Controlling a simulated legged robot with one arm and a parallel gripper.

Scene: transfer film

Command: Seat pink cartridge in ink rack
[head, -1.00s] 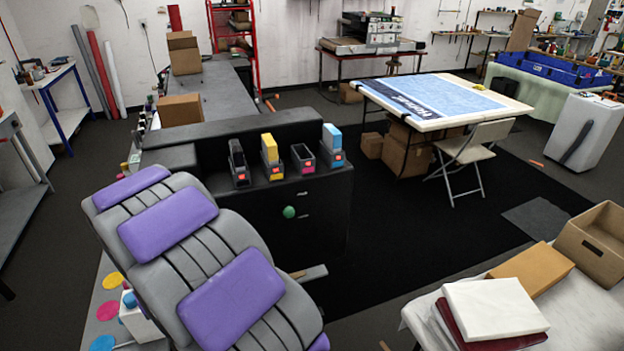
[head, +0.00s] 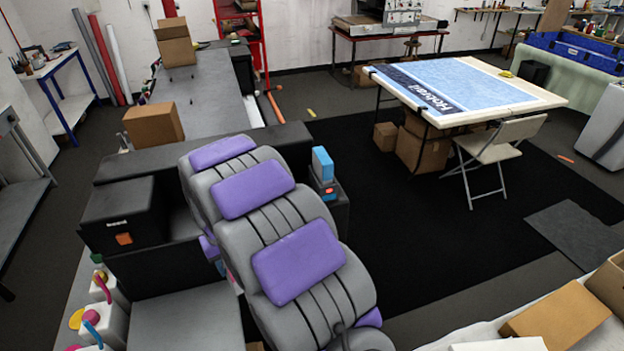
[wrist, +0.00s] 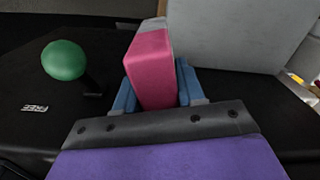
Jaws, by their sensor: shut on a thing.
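In the wrist view, the blue fingers of my gripper (wrist: 155,85) are shut on the pink cartridge (wrist: 150,70), one finger on each side. The cartridge's far end is grey. A dark surface lies beneath it, and I cannot see a slot there. In the head view, my grey and purple arm covers most of the ink rack, my gripper and the pink cartridge.
A green knob (wrist: 64,60) stands left of the cartridge, and a large grey block (wrist: 235,35) stands close on its right. In the head view, a black unit (head: 122,215) is left of my arm. A table with a blue sheet (head: 460,85) stands at the right.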

